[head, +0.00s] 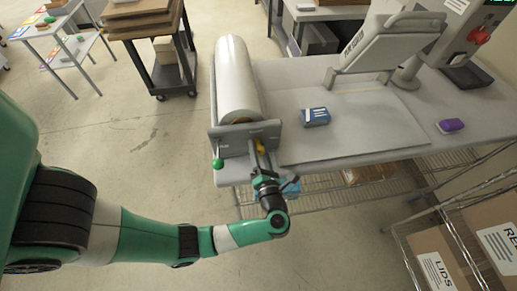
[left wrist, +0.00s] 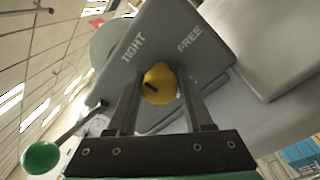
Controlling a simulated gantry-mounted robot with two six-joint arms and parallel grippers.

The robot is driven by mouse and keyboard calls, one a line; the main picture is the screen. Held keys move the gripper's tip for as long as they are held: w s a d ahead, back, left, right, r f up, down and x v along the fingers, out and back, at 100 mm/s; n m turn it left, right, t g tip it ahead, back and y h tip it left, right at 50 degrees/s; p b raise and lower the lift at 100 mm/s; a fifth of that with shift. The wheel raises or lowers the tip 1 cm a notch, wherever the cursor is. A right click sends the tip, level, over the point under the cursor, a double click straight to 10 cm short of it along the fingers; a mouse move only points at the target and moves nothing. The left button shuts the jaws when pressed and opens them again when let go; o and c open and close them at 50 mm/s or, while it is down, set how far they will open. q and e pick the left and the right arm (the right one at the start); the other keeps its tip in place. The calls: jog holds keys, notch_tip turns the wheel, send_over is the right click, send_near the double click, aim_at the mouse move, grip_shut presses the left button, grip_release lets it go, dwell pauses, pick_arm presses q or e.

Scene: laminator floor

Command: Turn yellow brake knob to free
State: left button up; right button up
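The yellow brake knob (left wrist: 158,84) sits on a grey plate (left wrist: 196,62) at the end of the roll holder. In the left wrist view the plate reads TIGHT on the left and FREE on the right. A dark slanted mark shows on the knob's face. In the head view the knob (head: 260,149) is partly hidden by my left gripper (head: 259,158). My left gripper's two fingers stand on either side of the knob, open, with narrow gaps beside it. My right gripper is not in view.
A white film roll (head: 236,82) lies behind the plate on the grey table (head: 285,75). A green ball handle (head: 217,163) hangs at the plate's left. A blue-and-white box (head: 315,117) and a purple item (head: 450,125) lie on the table. Cartons (head: 440,258) stand on a rack at lower right.

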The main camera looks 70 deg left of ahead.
pick_arm(q)
grip_shut()
jog(key=shift+m, duration=0.3)
jog(key=m+p, duration=0.2)
jog(key=m, duration=0.2)
jog(key=shift+r, duration=0.15)
jog(key=m+p, duration=0.2)
jog(key=m, duration=0.3)
jog(key=shift+p, duration=0.3)
jog(key=m+p, duration=0.2)
jog(key=m, duration=0.2)
jog(key=shift+m+t+y, duration=0.3)
jog(key=shift+m+t, duration=0.1)
jog(key=shift+m+p, duration=1.05)
jog(key=shift+m, duration=1.05)
